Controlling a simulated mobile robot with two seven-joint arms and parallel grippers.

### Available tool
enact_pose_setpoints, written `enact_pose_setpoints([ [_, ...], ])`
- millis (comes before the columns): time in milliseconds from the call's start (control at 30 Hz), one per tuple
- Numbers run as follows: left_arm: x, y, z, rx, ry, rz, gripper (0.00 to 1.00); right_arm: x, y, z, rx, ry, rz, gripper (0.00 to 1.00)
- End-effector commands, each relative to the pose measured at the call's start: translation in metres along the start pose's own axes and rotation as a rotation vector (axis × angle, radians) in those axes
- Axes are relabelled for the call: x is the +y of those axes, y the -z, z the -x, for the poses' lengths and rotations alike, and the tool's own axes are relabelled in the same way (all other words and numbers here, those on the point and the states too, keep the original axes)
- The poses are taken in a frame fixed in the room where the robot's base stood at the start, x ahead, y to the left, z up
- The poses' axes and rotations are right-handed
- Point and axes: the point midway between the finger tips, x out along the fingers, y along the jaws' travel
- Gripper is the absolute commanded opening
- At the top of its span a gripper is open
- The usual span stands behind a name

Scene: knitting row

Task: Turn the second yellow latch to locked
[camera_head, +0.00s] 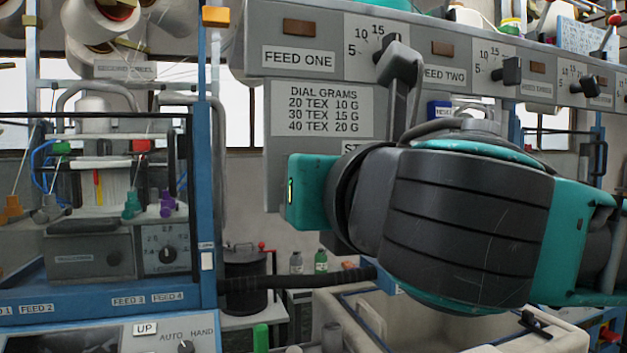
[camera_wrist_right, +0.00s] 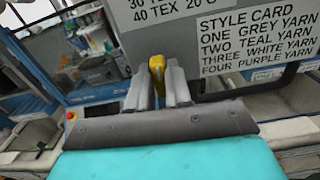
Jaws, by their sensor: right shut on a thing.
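In the right wrist view, my right gripper (camera_wrist_right: 158,90) is shut on a yellow latch (camera_wrist_right: 157,66). Only the upper part of the latch shows between the two grey fingers; its base and any lock marks are hidden. In the head view, my right arm covers the area below the feed panel, and its fingers and the latch are hidden behind it. I cannot tell from these frames which yellow latch this is, or how far it is turned. My left gripper is not in view.
A grey feed panel (camera_head: 255,38) with dials and black knobs (camera_head: 507,70) runs across the top. The style card (camera_wrist_right: 255,42) is right of the fingers. A blue-framed machine (camera_head: 208,170) stands at the left. A pale bin (camera_head: 360,320) lies below my arm.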

Motion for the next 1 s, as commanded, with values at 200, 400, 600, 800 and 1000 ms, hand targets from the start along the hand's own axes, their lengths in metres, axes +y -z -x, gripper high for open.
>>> enact_pose_setpoints([
  [200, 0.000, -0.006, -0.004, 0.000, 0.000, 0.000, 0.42, -0.001, 0.002, 0.000, 0.000, 0.000, -0.135, 0.00],
  [400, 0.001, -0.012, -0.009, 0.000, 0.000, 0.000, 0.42, -0.001, 0.002, 0.000, 0.000, -0.001, -0.316, 0.00],
  [600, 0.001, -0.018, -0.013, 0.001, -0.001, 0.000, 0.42, -0.002, 0.003, 0.000, 0.000, 0.000, -0.507, 0.00],
  [800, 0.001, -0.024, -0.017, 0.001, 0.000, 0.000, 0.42, -0.003, 0.003, 0.000, 0.001, -0.001, -0.697, 0.00],
  [1000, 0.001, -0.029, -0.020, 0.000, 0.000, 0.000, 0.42, -0.004, 0.004, 0.000, 0.000, 0.000, -0.888, 0.00],
])
